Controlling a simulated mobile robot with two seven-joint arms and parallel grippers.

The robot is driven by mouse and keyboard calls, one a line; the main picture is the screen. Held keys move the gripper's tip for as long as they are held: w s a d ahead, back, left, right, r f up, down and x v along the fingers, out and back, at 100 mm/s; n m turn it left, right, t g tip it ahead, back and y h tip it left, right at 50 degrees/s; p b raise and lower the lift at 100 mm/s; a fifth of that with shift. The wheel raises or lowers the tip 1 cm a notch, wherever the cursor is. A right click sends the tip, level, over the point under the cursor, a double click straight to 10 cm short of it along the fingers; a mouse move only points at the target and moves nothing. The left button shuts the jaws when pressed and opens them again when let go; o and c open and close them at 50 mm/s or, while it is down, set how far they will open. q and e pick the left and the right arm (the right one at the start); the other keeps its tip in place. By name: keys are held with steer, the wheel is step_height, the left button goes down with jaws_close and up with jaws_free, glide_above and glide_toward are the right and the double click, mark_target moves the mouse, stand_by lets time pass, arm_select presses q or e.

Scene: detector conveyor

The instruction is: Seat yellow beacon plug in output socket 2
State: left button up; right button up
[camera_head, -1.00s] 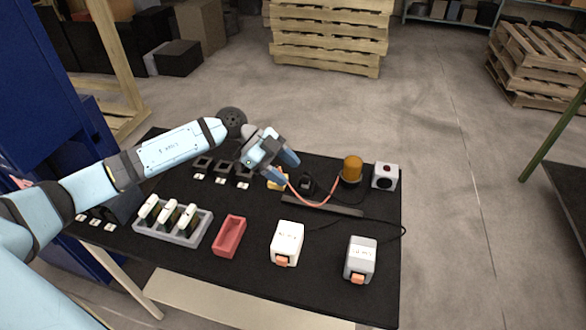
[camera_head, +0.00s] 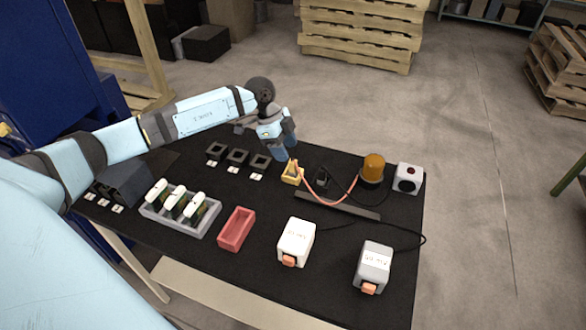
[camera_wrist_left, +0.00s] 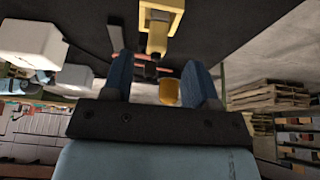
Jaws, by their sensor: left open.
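The yellow beacon plug (camera_head: 291,174) sits on the black table, and a red cable runs from it to the amber beacon (camera_head: 373,168). Three dark square sockets stand in a row left of the plug, with small white labels in front; the nearest to the plug is the rightmost socket (camera_head: 259,162). My left gripper (camera_head: 286,151) is open and empty, just behind and above the plug, apart from it. In the left wrist view the plug (camera_wrist_left: 160,28) lies beyond the fingertips, and the beacon (camera_wrist_left: 168,92) shows between the fingers. My right gripper is not in view.
A grey tray (camera_head: 207,228) with several white-topped modules and a red bin (camera_head: 236,228) stand at the front left. A white box (camera_head: 297,241) and a grey box (camera_head: 374,266) stand at the front right. A dark bar (camera_head: 338,206) lies before the beacon. A button box (camera_head: 408,178) stands right.

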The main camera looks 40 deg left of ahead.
mark_target(293, 160)
arm_select(q)
steer(key=x, duration=0.5)
steer(key=shift+d, duration=0.35)
steer(key=shift+r, duration=0.1)
jaws_close()
steer(key=shift+r, duration=0.1)
